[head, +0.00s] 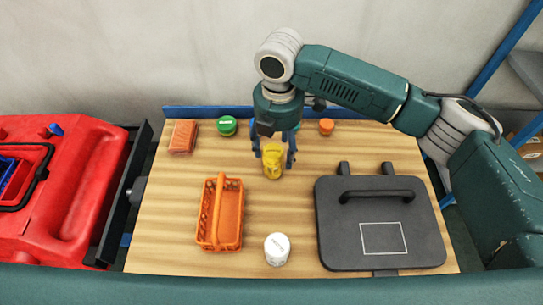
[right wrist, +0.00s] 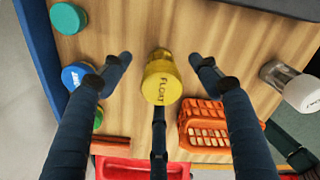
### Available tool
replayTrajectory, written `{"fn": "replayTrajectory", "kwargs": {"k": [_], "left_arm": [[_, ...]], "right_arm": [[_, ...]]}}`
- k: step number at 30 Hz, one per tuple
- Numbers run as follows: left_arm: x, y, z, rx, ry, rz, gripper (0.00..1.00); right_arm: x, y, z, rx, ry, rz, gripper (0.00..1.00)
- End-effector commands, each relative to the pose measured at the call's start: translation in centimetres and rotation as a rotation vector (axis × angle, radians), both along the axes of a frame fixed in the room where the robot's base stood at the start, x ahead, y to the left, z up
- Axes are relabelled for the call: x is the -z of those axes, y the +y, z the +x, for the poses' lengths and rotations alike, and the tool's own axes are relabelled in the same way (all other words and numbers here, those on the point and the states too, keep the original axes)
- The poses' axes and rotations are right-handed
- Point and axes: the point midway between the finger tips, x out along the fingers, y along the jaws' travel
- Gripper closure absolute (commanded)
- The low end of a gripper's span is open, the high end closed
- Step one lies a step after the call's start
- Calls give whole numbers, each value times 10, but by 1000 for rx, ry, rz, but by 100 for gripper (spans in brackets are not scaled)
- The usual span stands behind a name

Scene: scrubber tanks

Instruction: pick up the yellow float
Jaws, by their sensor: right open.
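The yellow float (head: 272,161) stands upright on the wooden tabletop, near the middle toward the back. My right gripper (head: 273,153) reaches down over it from above, with fingers on either side. In the right wrist view, the float (right wrist: 161,82) shows its lettered top between the spread fingers of the right gripper (right wrist: 160,66). There is a visible gap on both sides, and the gripper is open and empty. My left gripper is not in view.
An orange basket (head: 232,243) and a white jar (head: 277,250) stand in front of the float. A dark lid-like panel (head: 336,250) lies at right. A green-lidded jar (head: 227,126), an orange block (head: 183,137) and a blue-lidded jar (right wrist: 75,76) are near the back edge.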

Motion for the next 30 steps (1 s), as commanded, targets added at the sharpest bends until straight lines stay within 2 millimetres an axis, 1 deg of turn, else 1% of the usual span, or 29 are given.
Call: {"fn": "replayTrajectory", "kwargs": {"k": [1, 3, 7, 11, 14, 15, 18, 21, 26, 27, 29, 30], "left_arm": [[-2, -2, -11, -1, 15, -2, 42], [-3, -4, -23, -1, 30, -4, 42], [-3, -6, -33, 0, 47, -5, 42], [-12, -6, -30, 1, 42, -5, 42], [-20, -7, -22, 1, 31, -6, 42], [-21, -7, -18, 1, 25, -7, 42], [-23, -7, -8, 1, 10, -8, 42], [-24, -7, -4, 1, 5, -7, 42], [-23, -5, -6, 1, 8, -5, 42], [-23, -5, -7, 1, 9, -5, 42], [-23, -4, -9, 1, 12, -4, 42], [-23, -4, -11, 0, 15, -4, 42]], "right_arm": [[7, 0, 0, 1, 2, 0, 38], [15, 0, 0, 1, 1, -1, 38], [24, 0, 0, 0, 0, -1, 38], [37, 3, -1, 1, 1, -2, 38], [52, 6, -2, 0, 2, -1, 38], [59, 6, -2, 1, 1, -2, 38], [70, 6, -2, 1, 0, -1, 38], [75, 6, -2, 0, -2, -1, 38], [76, 6, -2, -1, -2, -1, 38], [76, 6, -2, -1, -2, -1, 40], [75, 6, -2, -1, -2, -1, 52], [75, 6, -1, 0, -2, -1, 60]]}}
